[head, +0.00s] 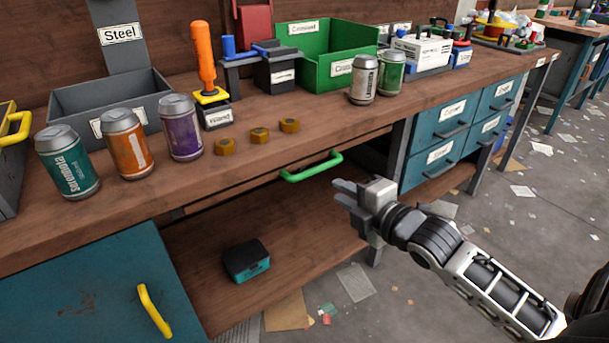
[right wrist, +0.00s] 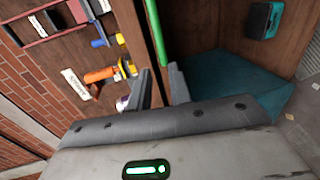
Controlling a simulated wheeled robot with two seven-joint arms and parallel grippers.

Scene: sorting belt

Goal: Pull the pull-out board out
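The pull-out board (head: 245,191) shows as a thin wooden edge under the front of the workbench top. It sits about level with the bench front. Its green bar handle (head: 312,168) also shows in the right wrist view (right wrist: 155,30). My right gripper (head: 346,190) is just in front of and below the handle's right end. In the right wrist view its two fingers (right wrist: 161,78) are apart with nothing between them, and the handle lies ahead of the gap. I cannot tell whether a finger touches the handle. My left gripper is not in view.
Several cans, including a purple one (head: 180,127), and brass nuts (head: 260,135) stand on the bench top. A lower shelf holds a small black-and-teal box (head: 246,261). Teal drawers (head: 440,152) are at right, a teal door (head: 90,290) at left. Floor before the bench is open, with scattered paper.

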